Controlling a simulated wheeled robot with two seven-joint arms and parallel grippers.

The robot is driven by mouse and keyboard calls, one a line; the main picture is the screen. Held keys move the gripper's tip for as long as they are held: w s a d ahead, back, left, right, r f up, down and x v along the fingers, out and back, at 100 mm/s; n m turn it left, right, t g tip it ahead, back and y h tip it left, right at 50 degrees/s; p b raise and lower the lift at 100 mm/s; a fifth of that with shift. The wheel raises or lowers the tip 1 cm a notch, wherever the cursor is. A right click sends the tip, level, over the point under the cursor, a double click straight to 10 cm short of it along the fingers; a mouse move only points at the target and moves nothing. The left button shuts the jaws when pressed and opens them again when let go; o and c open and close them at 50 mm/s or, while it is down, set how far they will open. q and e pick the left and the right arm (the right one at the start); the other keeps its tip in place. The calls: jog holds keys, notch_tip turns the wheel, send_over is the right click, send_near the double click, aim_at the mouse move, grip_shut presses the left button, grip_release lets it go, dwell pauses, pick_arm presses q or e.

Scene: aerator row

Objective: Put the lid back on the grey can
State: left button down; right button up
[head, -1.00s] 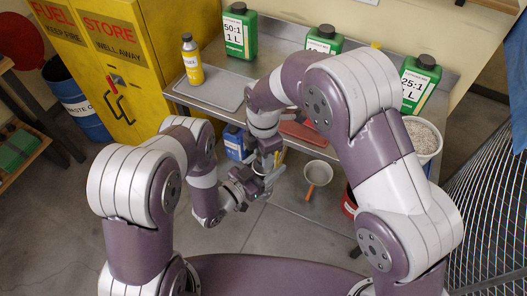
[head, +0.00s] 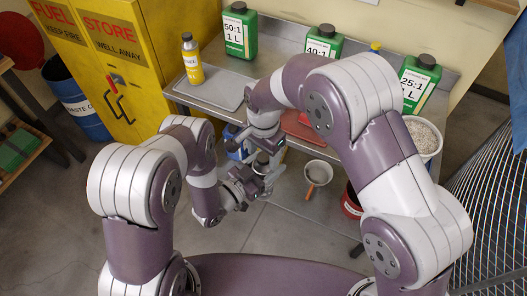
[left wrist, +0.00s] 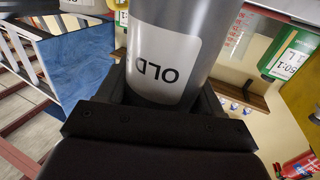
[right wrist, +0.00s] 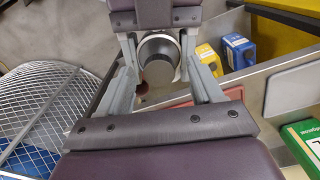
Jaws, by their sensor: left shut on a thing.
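The grey can (left wrist: 175,45) is a silver cylinder with a white "OLD" label, upside down in the left wrist view. My left gripper (head: 248,186) is shut on it and holds it in front of the bench. In the right wrist view, a round dark end with a pale rim (right wrist: 158,62) shows between my right fingers. I cannot tell whether that dark part is the lid or the can's inside. My right gripper (right wrist: 158,75) is open above it, with a gap beside each finger. I cannot make out the lid anywhere else.
The metal bench (head: 287,38) carries green bottles (head: 239,32), a yellow-labelled bottle (head: 192,60) on a grey tray (head: 212,92), and a white tub (head: 424,137). A pale cup (head: 318,173) sits below the bench's front. A yellow cabinet (head: 125,60) stands left.

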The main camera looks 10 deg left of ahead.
notch_tip(320, 180, up, 8)
jog(key=shift+f, duration=0.2)
dwell(0.4)
dwell(0.4)
